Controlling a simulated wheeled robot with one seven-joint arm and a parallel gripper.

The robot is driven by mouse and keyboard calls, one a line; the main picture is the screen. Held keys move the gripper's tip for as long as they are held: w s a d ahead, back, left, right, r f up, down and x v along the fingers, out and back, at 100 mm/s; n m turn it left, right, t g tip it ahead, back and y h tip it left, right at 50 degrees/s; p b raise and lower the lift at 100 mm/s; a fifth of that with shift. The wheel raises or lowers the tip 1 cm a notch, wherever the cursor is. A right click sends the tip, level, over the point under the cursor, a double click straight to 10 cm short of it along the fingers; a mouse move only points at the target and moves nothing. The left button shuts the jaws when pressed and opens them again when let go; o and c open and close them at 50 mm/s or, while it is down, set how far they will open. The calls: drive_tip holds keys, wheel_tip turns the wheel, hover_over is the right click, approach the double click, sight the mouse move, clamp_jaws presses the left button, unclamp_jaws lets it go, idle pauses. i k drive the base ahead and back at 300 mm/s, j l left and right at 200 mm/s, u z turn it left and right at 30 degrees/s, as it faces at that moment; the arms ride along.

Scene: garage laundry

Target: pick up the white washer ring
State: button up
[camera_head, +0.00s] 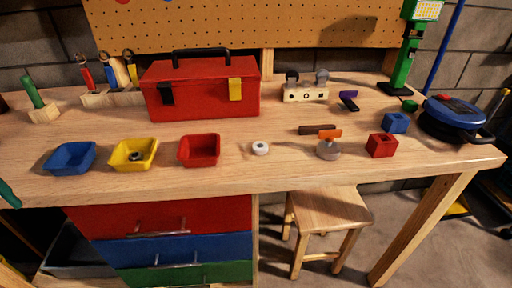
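The white washer ring (260,148) lies flat on the wooden workbench (225,180), near its front edge and right of the red tray. It has a small dark hole at its middle. Nothing touches it and it is fully visible. My gripper is not in view.
Blue (70,158), yellow (118,165) and red (199,151) trays stand left of the ring; the yellow one holds a dark ring. Right are a grey disc (329,153) with an orange part, a red block (381,146) and a blue block (396,123). A red toolbox (205,92) stands behind.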

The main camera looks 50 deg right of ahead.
sight(260, 148)
drive_tip(key=k+l, duration=0.8)
